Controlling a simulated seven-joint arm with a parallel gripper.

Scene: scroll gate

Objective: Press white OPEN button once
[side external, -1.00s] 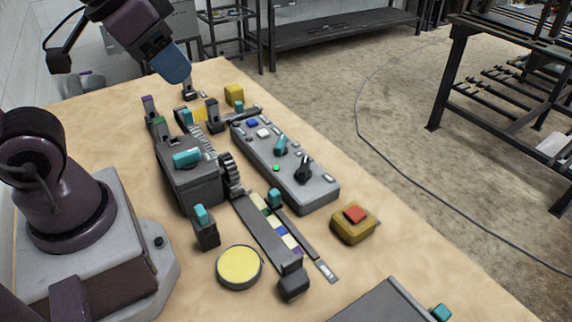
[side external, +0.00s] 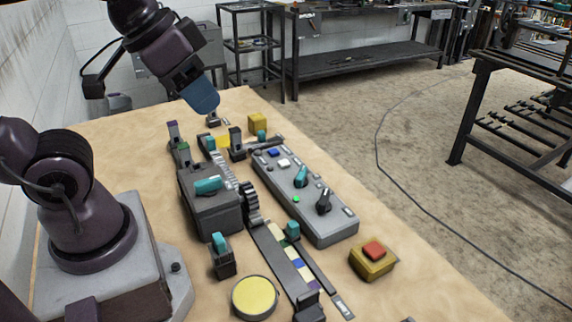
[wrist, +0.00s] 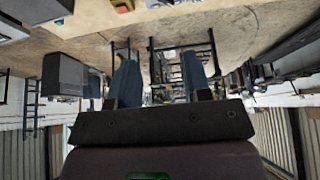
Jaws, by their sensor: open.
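The grey control box (side external: 333,230) lies on the table in the side view. Near its far end a white button (side external: 284,163) sits beside a blue button (side external: 273,152). No lettering is legible. A teal knob, a black knob and a green light are also on the box. My gripper (side external: 205,103) is raised beyond the far end of the box, to its left, apart from the buttons. In the wrist view my gripper (wrist: 160,68) shows two blue fingers spread with nothing between them. I cannot make out the white button in the wrist view.
A geared mechanism (side external: 212,212) with teal handles stands left of the box. A yellow block (side external: 257,124) is near the far table edge. A red button on a yellow base (side external: 373,252) and a round yellow pad (side external: 254,298) are nearer. Bare table lies at the right edge.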

